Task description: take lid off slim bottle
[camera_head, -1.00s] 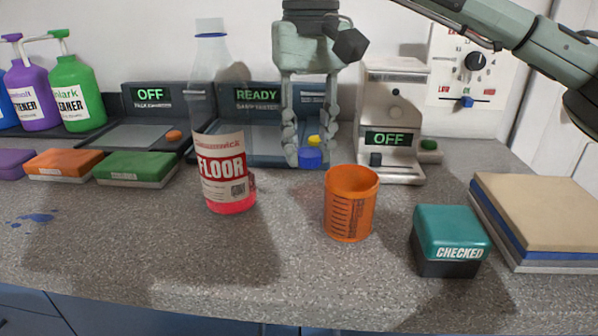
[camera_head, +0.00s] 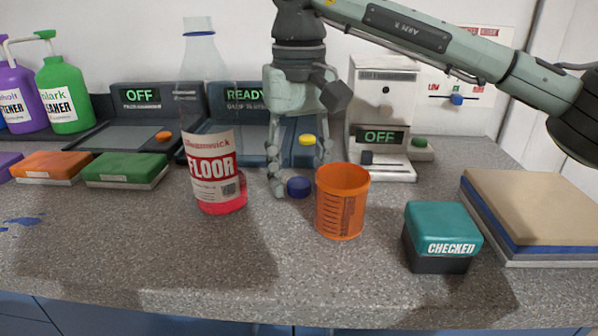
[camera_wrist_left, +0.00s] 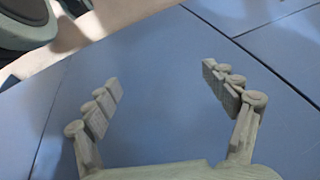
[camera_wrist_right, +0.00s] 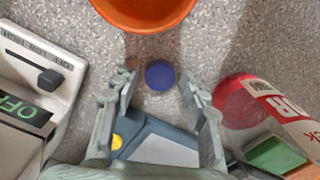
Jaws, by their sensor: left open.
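The slim clear bottle (camera_head: 210,110) with a FLOOR label and red liquid stands upright on the counter. Its open neck is bare at the top, with a thin blue ring below the mouth. A small round blue lid (camera_head: 299,187) lies on the counter between the bottle and the orange cup. My right gripper (camera_head: 300,168) points down just behind the lid, with its fingers apart. In the right wrist view the lid (camera_wrist_right: 160,75) is by the open fingertips, apparently untouched. My left gripper (camera_wrist_left: 160,75) is open and empty in its wrist view, before blue panels; the head view does not show it.
The orange cup (camera_head: 342,200) stands close right of the lid. Behind are the READY device (camera_head: 240,140) and a white OFF device (camera_head: 383,115). A teal CHECKED block (camera_head: 442,235) and stacked boards (camera_head: 535,215) are at right.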

